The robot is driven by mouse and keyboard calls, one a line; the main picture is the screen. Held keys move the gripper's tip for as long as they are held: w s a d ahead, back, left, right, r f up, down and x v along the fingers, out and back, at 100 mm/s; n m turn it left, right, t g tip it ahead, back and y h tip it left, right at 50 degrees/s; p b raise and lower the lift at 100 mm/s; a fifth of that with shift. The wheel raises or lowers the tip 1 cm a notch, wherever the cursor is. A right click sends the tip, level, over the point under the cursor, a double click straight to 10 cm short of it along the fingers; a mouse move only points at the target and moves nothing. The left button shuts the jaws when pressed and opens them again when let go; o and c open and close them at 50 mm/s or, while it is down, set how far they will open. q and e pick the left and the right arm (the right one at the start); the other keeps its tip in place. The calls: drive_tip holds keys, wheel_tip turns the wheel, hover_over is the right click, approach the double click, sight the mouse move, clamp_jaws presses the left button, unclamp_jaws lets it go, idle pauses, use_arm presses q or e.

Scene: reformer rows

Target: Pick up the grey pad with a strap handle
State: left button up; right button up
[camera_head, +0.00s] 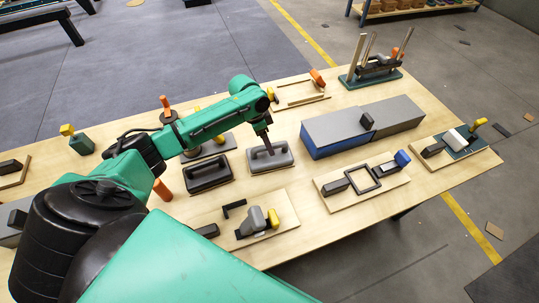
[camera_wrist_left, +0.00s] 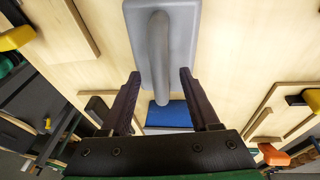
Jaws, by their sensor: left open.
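The grey pad with a strap handle (camera_head: 282,163) lies flat near the middle of the wooden table in the head view. My left gripper (camera_head: 269,151) is over it, pointing down. In the left wrist view the grey pad (camera_wrist_left: 183,40) fills the top middle, with its rounded grey handle running lengthwise towards me. My left gripper (camera_wrist_left: 160,76) is open there, one finger on each side of the handle's line, with visible gaps. The head view does not show the fingers clearly. My right gripper does not show.
A black pad with a similar handle (camera_head: 208,176) lies just left of the grey pad. A long grey and blue block (camera_head: 335,132) stands to the right. Boards with small parts (camera_head: 362,180) lie around. A rack with upright sticks (camera_head: 372,75) stands at the back right.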

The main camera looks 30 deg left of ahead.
use_arm(q)
drive_tip(key=shift+f, duration=0.2)
idle(0.4)
clamp_jaws()
idle(1.2)
